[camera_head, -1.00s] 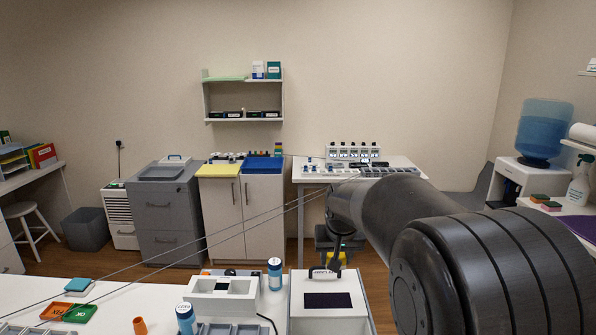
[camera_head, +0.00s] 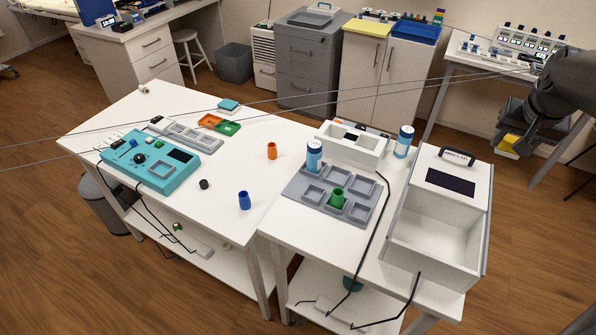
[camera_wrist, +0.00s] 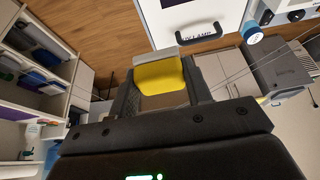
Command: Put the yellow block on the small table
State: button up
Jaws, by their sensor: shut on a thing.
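The yellow block (camera_head: 508,146) is in my gripper (camera_head: 511,140) at the right of the head view, in the air beyond the white box. In the wrist view the yellow block (camera_wrist: 160,76) sits between my two fingers, which are shut on it; its grey edge faces away from me. Two white tables stand in front of me: a left one (camera_head: 225,180) and a narrower right one (camera_head: 290,232), side by side. I cannot tell which surface is the small table.
The right table carries a white box with an open front compartment (camera_head: 435,235), a grey tray (camera_head: 320,209) and blue-and-white bottles (camera_head: 314,156). The left table holds a teal device (camera_head: 150,165) and small cups, with bare surface between. Thin cables cross the view. Wooden floor is open at right.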

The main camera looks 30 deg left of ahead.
notch_tip(320, 180, up, 2)
jog(key=w+a+r+n, duration=0.1)
jog(key=w+a, duration=0.1)
jog(key=a, duration=1.2)
jog(key=w+a+n, duration=0.1)
jog(key=w+a, duration=0.1)
jog(key=a, duration=1.3)
jog(key=s+a+f, duration=0.1)
jog(key=s+a, duration=0.4)
jog(key=a, duration=0.5)
jog(key=s+a+y, duration=0.1)
jog(key=s+a, duration=0.3)
jog(key=a, duration=0.7)
jog(key=s+a+f, duration=0.1)
jog(key=s+a, duration=0.4)
jog(key=a, duration=0.5)
notch_tip(320, 180, down, 21)
jog(key=shift+d+n, duration=0.25)
jog(key=shift+n, duration=0.05)
jog(key=shift+f, duration=0.15)
notch_tip(320, 180, down, 10)
jog(key=shift+r, duration=0.25)
